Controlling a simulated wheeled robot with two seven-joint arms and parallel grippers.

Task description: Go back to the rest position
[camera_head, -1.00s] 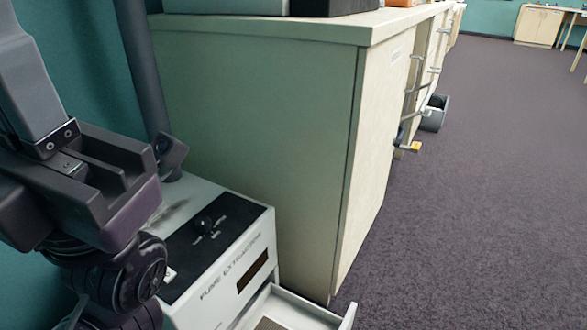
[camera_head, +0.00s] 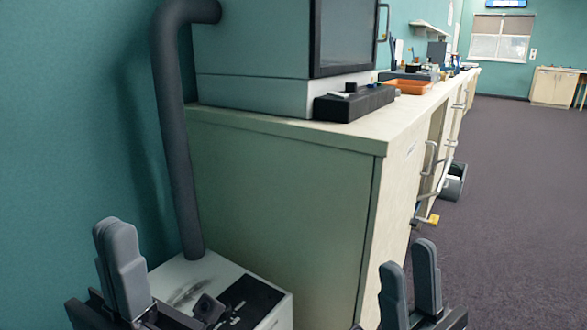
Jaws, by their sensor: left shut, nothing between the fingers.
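My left gripper (camera_head: 122,268) is at the lower left, in front of the teal wall and left of the fume extractor. Its grey fingers are together with nothing between them. My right gripper (camera_head: 411,284) is at the bottom, right of the cabinet's front corner. Its two fingers stand upright with a gap between them, and I see nothing held there. The fume extractor (camera_head: 207,278) is a white box with a black top panel.
A thick dark hose (camera_head: 174,150) rises from the extractor along the wall. The pale cabinet (camera_head: 270,195) carries a large machine (camera_head: 255,50), a black block (camera_head: 354,103) and an orange tray (camera_head: 409,86). Handles stick out from its front. Dark carpet (camera_head: 510,200) is open to the right.

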